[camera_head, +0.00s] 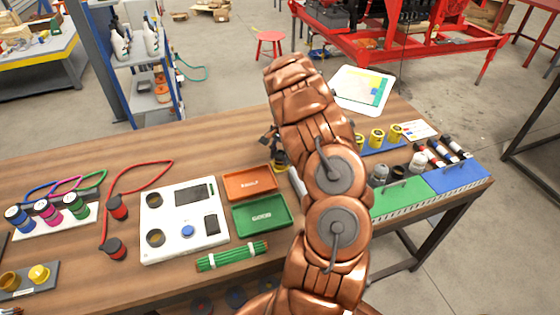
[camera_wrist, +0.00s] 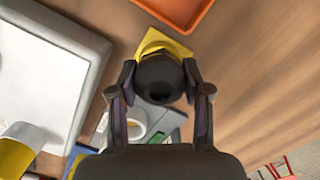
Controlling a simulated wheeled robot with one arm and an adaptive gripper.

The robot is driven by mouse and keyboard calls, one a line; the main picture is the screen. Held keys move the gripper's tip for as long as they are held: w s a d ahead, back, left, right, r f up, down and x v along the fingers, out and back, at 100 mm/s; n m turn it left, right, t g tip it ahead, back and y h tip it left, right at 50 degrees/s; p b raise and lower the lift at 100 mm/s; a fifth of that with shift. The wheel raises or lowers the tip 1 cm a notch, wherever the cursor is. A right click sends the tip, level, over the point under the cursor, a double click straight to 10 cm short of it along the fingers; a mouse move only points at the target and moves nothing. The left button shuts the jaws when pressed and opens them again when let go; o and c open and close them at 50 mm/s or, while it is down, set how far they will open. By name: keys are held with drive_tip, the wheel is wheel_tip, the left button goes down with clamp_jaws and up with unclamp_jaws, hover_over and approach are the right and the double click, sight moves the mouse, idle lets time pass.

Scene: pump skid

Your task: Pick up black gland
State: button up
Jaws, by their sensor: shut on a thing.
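The black gland (camera_wrist: 160,76) is a dark round part with a hole in its near face, in the middle of the wrist view. My gripper (camera_wrist: 160,82) is shut on it, with one finger against each side. A yellow piece (camera_wrist: 155,42) shows just behind the gland; I cannot tell whether they touch. In the head view my copper arm covers most of the gripper and the gland cannot be made out clearly.
An orange tray (camera_head: 249,183) and a green tray (camera_head: 262,215) lie left of my arm, beside a white panel (camera_head: 184,222). Green cable ties or rods (camera_head: 232,256) lie in front. A blue mat (camera_head: 455,178) and yellow-capped parts (camera_head: 377,136) are on the right.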

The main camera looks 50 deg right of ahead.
sight(280, 152)
drive_tip(key=shift+r, duration=0.1)
wheel_tip(280, 152, up, 10)
drive_tip(key=b, duration=0.3)
idle(0.4)
